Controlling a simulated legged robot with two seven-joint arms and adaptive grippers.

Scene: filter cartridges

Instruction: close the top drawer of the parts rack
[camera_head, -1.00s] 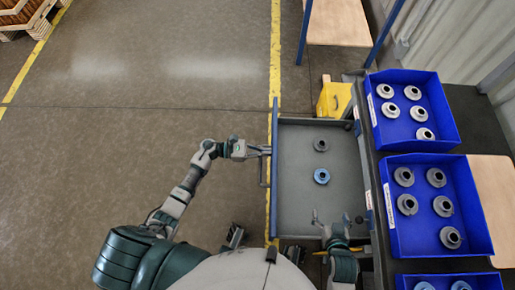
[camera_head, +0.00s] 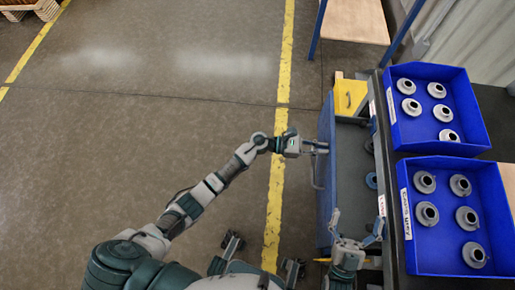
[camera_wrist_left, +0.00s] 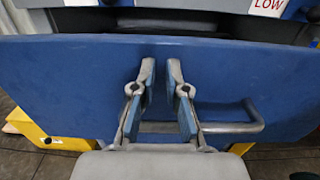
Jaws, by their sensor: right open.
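The top drawer (camera_head: 350,140) of the parts rack is partly out, with its blue front panel (camera_head: 325,192) toward the left. My left gripper (camera_head: 324,147) is at the front panel by the grey handle. In the left wrist view its fingers (camera_wrist_left: 161,75) point at the blue panel (camera_wrist_left: 75,85) with a narrow gap and nothing held between them; the handle (camera_wrist_left: 240,127) shows beside and behind them. My right gripper (camera_head: 358,225) is open and empty near the drawer's near end.
Blue bins (camera_head: 407,205) with several grey filter parts stand on the rack to the right. A yellow box (camera_head: 349,96) is beyond the drawer's far end. A table with blue legs (camera_head: 318,30) stands farther off.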

